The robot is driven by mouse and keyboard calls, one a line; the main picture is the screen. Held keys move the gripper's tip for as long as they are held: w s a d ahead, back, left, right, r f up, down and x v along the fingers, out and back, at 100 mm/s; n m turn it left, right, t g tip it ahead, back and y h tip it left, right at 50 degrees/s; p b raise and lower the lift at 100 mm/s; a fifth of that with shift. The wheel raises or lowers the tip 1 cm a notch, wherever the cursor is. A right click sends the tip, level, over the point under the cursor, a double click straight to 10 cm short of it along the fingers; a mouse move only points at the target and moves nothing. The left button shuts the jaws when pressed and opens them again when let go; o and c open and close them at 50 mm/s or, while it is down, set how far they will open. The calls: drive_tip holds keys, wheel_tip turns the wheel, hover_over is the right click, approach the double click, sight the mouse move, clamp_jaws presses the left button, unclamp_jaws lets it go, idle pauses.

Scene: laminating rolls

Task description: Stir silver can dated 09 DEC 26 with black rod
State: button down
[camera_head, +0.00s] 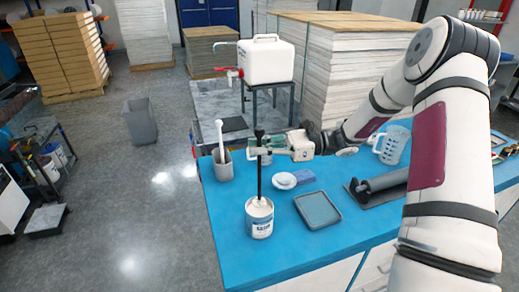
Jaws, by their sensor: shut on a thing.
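A silver can (260,226) with a white and blue label stands near the left front of the blue table. Its date is too small to read. A black rod (260,178) stands upright over it, and its lower end meets the can's open top. How deep it sits inside is hidden. My gripper (259,151) reaches in from the right and is shut on the upper part of the rod, well above the can. Another can (266,159) is partly hidden behind my gripper.
On the blue table (237,256) are a grey cup (223,171) holding a white-handled tool, a white dish (284,181), a blue block (305,177), a grey tray (318,210), a dark roller (383,186) and a clear jug (394,145). A white jerrycan (266,60) stands behind.

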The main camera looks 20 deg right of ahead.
sight(259, 135)
drive_tip(key=shift+r, duration=0.1)
idle(0.3)
drive_tip(key=shift+r+p, duration=0.5)
drive_tip(key=shift+r, duration=1.45)
